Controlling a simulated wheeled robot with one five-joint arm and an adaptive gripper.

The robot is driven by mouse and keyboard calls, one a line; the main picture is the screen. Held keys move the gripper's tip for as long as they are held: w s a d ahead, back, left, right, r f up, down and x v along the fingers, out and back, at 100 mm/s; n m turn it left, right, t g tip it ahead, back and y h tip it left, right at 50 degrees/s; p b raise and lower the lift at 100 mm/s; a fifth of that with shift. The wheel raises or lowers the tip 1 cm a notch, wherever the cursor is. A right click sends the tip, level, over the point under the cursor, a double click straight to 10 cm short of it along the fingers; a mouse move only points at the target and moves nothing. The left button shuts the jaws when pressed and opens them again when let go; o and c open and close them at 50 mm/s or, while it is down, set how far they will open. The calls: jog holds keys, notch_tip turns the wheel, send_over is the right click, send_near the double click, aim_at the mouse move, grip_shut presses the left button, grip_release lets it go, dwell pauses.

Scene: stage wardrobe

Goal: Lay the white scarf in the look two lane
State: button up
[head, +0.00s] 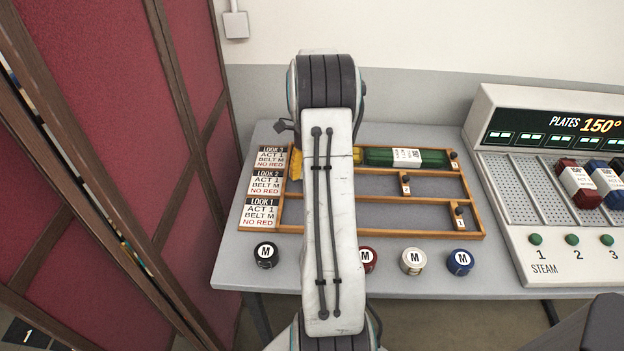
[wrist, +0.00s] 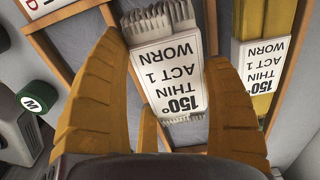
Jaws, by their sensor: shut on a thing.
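The white scarf (wrist: 158,18) shows in the wrist view as a pale fringed bundle with a label reading 150°, thin, act 1, worn. My gripper (wrist: 170,75) is shut on it, one yellow finger on each side. The scarf is over or in the lane beside the yellow scarf's lane, which fits the look two lane (head: 380,187); I cannot tell whether it touches the lane floor. In the head view my arm hides the scarf and most of my gripper; one yellow finger (head: 296,166) shows at the left. The look 2 card (head: 265,182) stands left of that lane.
The look 3 lane holds a green scarf (head: 380,157) and a yellow scarf (wrist: 262,60). Several M-marked caps, including a blue one (head: 460,262), stand along the table's front. A steam plate machine (head: 540,225) is at the right, a red folding screen (head: 110,90) at the left.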

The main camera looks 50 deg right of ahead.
jog(key=shift+f, duration=2.05)
jog(key=shift+f, duration=0.15)
jog(key=o, duration=1.2)
jog(key=shift+c, duration=0.2)
jog(key=shift+w, duration=0.1)
